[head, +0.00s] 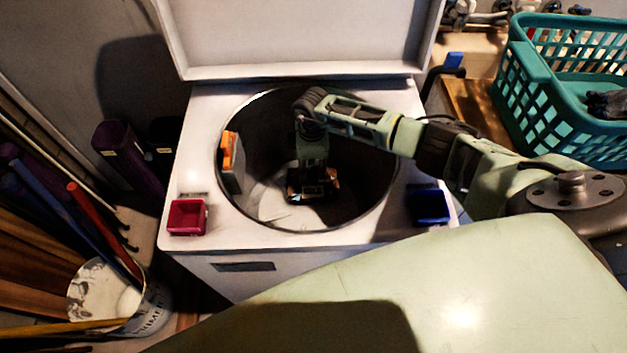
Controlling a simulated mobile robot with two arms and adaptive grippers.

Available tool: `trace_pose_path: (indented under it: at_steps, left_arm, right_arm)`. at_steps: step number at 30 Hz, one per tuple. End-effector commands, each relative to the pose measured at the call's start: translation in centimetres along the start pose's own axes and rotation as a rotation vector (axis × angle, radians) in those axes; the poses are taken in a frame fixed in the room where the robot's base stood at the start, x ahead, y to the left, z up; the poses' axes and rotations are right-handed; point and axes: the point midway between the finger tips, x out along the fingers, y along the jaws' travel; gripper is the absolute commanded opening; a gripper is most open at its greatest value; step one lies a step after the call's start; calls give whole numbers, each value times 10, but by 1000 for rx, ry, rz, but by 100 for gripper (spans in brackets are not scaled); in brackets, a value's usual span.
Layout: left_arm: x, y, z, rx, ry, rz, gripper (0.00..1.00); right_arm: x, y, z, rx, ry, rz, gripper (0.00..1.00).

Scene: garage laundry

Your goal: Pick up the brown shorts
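My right arm comes in from the right and bends down into the round opening of a white top-loading washer (205,130). My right gripper (312,192) points down deep inside the dark drum. It is small and shadowed, so I cannot tell whether its fingers are open or shut. Small brownish patches show beside the fingers, but I cannot tell whether they are cloth or gripper parts. I cannot clearly make out the brown shorts. The drum floor by the gripper looks pale grey. My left gripper is not in view.
The washer lid (305,40) stands open behind the drum. A red box (187,217) and a blue box (428,205) sit on the washer's top. A teal basket (540,75) with dark cloth (606,103) stands right. A white bucket (105,295) and poles stand left.

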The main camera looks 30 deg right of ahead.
Motion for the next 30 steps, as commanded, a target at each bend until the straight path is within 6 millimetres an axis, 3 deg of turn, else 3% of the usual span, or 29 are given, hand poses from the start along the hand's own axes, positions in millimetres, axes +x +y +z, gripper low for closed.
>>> trace_pose_path:
  at_steps: [8, 20, 30]
  left_arm:
    - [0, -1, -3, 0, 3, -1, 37]
    - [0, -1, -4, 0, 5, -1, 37]
    - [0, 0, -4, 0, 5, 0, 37]
  right_arm:
    - [2, 0, 0, -1, 1, 1, 36]
    - [2, 0, 0, -1, 1, 1, 1]
    - [2, 1, 0, -1, 1, 2, 0]
